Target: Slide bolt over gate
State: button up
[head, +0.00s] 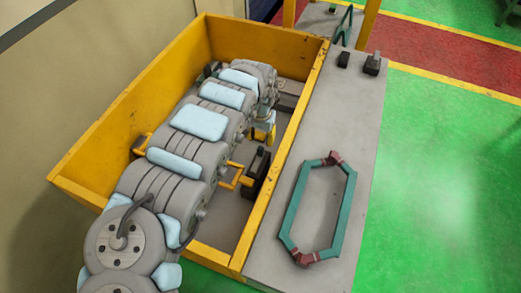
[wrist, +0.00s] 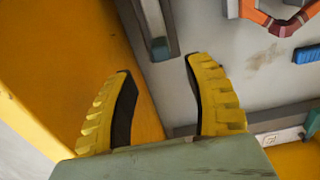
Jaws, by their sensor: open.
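My gripper (head: 262,132) is inside the yellow-walled bay in the head view, small and partly hidden by my arm. In the wrist view its two yellow ribbed fingers (wrist: 160,66) are apart, with nothing between them. A yellow bent bar (head: 236,177) in the head view sticks out from behind my arm, beside a black block (head: 256,172). I cannot tell for sure which parts are the bolt and the gate.
The yellow wall (head: 92,140) encloses the bay on the left. A grey slab (head: 335,130) to the right carries a teal and dark red six-sided coil (head: 343,213) and small dark blocks (head: 373,64). The green floor (head: 450,180) is clear. A blue block (wrist: 306,54) shows in the wrist view.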

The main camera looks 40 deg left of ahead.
aim_at(260, 148)
jog(key=shift+f+b, duration=0.45)
jog(key=shift+f, duration=3.15)
grip_shut()
